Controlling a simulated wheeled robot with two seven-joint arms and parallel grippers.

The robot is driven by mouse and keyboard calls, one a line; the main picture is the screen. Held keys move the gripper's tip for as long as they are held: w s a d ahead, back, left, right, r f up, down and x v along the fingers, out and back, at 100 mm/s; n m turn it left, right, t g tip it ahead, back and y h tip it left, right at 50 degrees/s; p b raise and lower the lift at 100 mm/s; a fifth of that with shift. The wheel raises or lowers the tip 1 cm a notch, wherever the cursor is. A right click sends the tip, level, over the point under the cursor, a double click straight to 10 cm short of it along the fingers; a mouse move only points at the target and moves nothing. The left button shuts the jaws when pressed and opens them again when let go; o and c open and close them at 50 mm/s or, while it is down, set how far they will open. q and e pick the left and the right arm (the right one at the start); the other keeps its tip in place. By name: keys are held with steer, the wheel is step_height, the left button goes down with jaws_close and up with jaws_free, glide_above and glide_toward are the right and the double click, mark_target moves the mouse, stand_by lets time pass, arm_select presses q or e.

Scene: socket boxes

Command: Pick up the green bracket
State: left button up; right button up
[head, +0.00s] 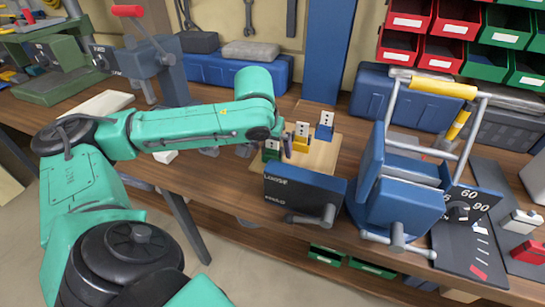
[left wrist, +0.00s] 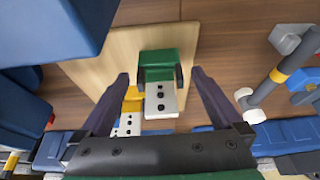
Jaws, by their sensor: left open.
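The green bracket (head: 271,151) stands on a light wooden board (head: 322,158), partly hidden by my left arm in the head view. In the left wrist view the green bracket (left wrist: 159,62) shows a green block and a pale plate with dark holes. My left gripper (left wrist: 160,76) is open, with one dark finger on each side of the bracket and visible gaps between. In the head view the gripper (head: 268,146) is mostly covered by the arm. My right gripper is not in view.
A yellow bracket (head: 301,139) and a blue bracket (head: 325,127) stand beside it on the board. A dark box with a handle (head: 300,193) and a blue vise-like device (head: 395,200) stand in front and to the right. Blue cases (head: 235,73) line the back.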

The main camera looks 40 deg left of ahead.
arm_select(q)
steer(key=shift+x, duration=1.2)
steer(key=shift+r, duration=0.1)
steer(key=c, duration=1.5)
steer(key=shift+r, duration=0.1)
